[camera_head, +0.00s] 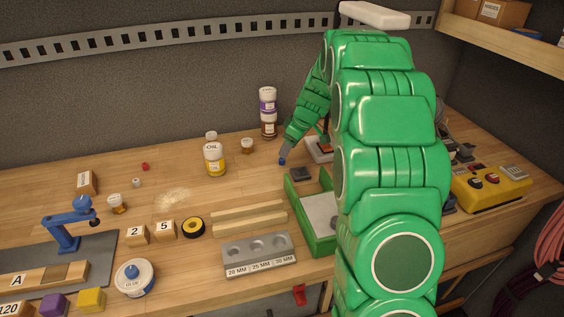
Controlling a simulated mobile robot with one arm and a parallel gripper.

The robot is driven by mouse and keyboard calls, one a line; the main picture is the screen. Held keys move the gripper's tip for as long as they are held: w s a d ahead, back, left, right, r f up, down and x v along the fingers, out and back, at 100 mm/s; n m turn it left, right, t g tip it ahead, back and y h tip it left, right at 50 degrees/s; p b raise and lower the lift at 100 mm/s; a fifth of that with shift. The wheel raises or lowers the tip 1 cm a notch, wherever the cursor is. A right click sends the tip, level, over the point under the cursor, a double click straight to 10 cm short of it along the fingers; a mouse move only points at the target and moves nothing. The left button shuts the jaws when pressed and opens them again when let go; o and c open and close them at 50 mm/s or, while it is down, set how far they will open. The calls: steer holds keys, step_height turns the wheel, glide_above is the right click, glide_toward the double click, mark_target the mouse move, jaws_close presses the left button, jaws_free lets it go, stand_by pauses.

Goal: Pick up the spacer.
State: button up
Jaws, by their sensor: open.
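My gripper (285,155) is small and far off in the head view, at the end of my green arm, pointing down near the back of the wooden bench. A small dark-blue piece (282,161) shows right at its tip; whether it lies between the fingers or on the bench below cannot be made out. No piece is clearly recognisable as the spacer. Small loose pieces include a red one (145,167), a pale grey one (136,183) and a dark block (300,174) by the green tray. My arm hides part of the bench at right.
The green tray (296,211) stands in front of my gripper. Bottles (268,112) and a yellow-labelled jar (214,160) stand to its left. A grey hole gauge (259,269) and wooden strips lie nearer. A yellow control box (490,189) sits at right.

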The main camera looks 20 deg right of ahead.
mark_target(282, 161)
steer(key=shift+x, duration=3)
steer(key=shift+w+d, duration=0.1)
steer(key=shift+w, duration=0.05)
jaws_close()
